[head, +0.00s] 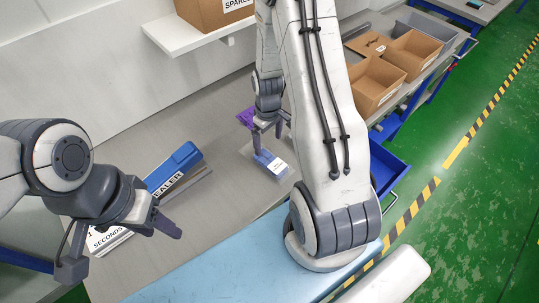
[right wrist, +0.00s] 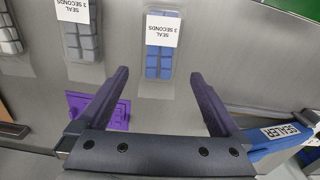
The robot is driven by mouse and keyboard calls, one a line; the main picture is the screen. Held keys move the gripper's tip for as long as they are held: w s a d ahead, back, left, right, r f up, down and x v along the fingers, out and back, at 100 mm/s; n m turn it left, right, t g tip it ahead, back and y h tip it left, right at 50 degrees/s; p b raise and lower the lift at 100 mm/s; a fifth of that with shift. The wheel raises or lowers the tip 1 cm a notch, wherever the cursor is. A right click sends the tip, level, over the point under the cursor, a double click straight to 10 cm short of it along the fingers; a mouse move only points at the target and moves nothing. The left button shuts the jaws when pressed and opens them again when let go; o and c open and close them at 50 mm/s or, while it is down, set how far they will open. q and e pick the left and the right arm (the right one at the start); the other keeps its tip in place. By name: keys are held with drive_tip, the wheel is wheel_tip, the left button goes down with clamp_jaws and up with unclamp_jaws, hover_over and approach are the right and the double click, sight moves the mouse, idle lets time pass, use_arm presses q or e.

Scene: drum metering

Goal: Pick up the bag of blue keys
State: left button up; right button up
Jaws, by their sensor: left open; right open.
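The bag of blue keys (right wrist: 160,62) is a clear pouch with blue blocks and a white label reading "SEAL 3 SECONDS". It lies flat on the grey bench and also shows in the head view (head: 268,163). My right gripper (head: 268,129) points down close above it, open and empty. In the right wrist view the fingers (right wrist: 159,76) stand apart, with the bag ahead between their tips. My left gripper (head: 165,222) is open and empty at the left, near the blue sealer (head: 175,168).
A bag of grey keys (right wrist: 82,42) and a bag of white keys (right wrist: 9,38) lie left of the blue one. A purple plate (right wrist: 97,108) lies close by. Cardboard boxes (head: 375,85) stand at the back right. A white sign (head: 108,238) lies near the sealer.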

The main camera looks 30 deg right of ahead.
drive_tip(key=p, duration=0.1)
hover_over(270, 160)
drive_tip(key=f, duration=0.5)
drive_tip(key=shift+w, duration=0.25)
drive_tip(key=shift+s+f+p, duration=0.15)
drive_tip(key=shift+f+p, duration=0.25)
drive_tip(key=f, duration=0.1)
drive_tip(key=f+p, duration=0.1)
drive_tip(key=f, duration=0.1)
drive_tip(key=shift+s+f+p, duration=0.1)
drive_tip(key=shift+s+p, duration=0.15)
drive_tip(key=shift+p, duration=0.1)
drive_tip(key=shift+f, duration=0.75)
drive_tip(key=c, duration=1.3)
drive_tip(key=shift+r, duration=0.1)
